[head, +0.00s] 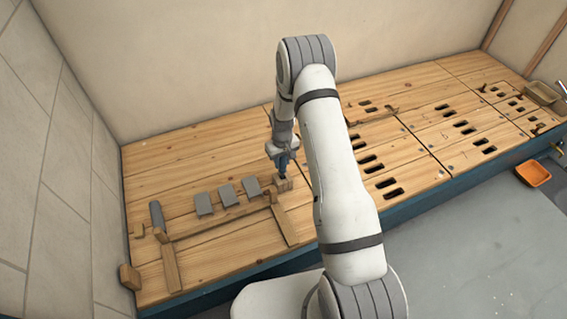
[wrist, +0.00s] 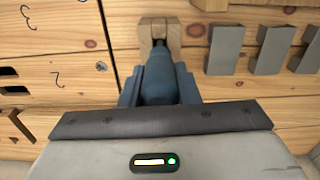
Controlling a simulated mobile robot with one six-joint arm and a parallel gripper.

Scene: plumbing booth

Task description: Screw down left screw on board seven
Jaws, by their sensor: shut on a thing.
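A screw head (wrist: 101,67) shows on a board left of the gripper, near a marked 2 and 3. I cannot make out board seven or its left screw.
Several grey plates (head: 228,194) lie left of the gripper, beside a wooden rail (head: 222,218) and a grey cylinder (head: 157,215). Slotted boards (head: 462,125) fill the bench's right side. A wooden box (head: 543,94) stands at far right. An orange tray (head: 533,173) is off the bench.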

